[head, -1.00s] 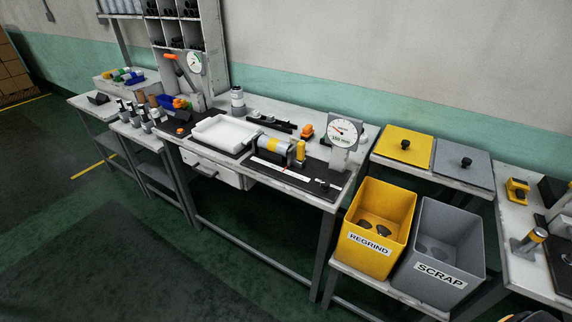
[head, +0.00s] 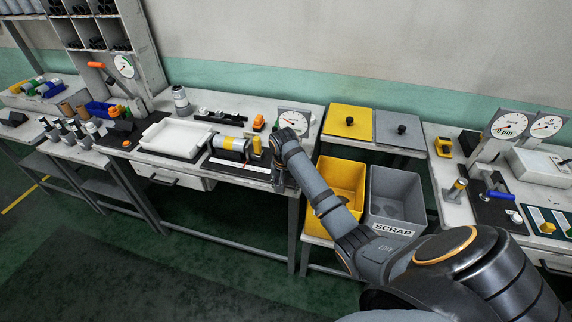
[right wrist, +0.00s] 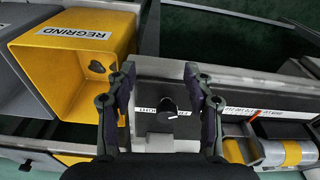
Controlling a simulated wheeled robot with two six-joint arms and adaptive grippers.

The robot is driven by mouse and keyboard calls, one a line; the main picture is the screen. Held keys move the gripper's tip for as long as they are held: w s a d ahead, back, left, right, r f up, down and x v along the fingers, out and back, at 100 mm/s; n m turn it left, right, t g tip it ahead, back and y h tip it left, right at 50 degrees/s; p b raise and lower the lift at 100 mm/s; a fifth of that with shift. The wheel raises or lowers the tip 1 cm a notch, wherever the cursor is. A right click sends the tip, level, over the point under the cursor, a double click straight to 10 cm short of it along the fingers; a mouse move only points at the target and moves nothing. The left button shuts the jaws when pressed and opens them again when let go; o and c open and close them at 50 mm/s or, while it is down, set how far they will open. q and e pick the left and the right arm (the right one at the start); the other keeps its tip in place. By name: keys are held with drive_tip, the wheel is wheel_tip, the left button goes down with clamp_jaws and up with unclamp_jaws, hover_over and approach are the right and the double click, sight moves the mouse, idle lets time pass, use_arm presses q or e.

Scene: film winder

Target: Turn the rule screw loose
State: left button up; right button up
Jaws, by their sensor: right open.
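The rule screw shows in the right wrist view as a black knob (right wrist: 167,114) with a white mark. It sits on the dark board beside the end of the white rule (right wrist: 237,109). The rule also shows on the bench in the head view (head: 224,165). My right gripper (right wrist: 160,80) is open, with one finger on each side of the knob as seen from the wrist; I cannot tell whether they touch it. In the head view my right gripper (head: 279,182) points down at the bench's right end and hides the knob. My left gripper is not in view.
The yellow regrind bin (head: 346,176) and grey scrap bin (head: 395,189) stand right of the bench, close to my right arm. A silver and yellow roll (head: 231,144), a white tray (head: 176,138) and a dial gauge (head: 294,120) stand on the bench.

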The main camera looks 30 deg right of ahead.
drive_tip(key=w+d+r+m+g+y, duration=0.1)
drive_tip(key=w+d+r+m, duration=0.15)
drive_tip(key=r, duration=0.35)
drive_tip(key=w+d+r+m, duration=0.2)
drive_tip(key=w+r+m, duration=0.1)
drive_tip(key=r, duration=0.3)
drive_tip(key=shift+n, duration=0.25)
drive_tip(key=f, duration=0.3)
drive_tip(key=f+p, duration=0.1)
drive_tip(key=f, duration=0.3)
drive_tip(key=f+p, duration=0.1)
drive_tip(key=f, duration=0.3)
drive_tip(key=shift+w+a, duration=0.25)
drive_tip(key=shift+c, duration=0.4)
clamp_jaws()
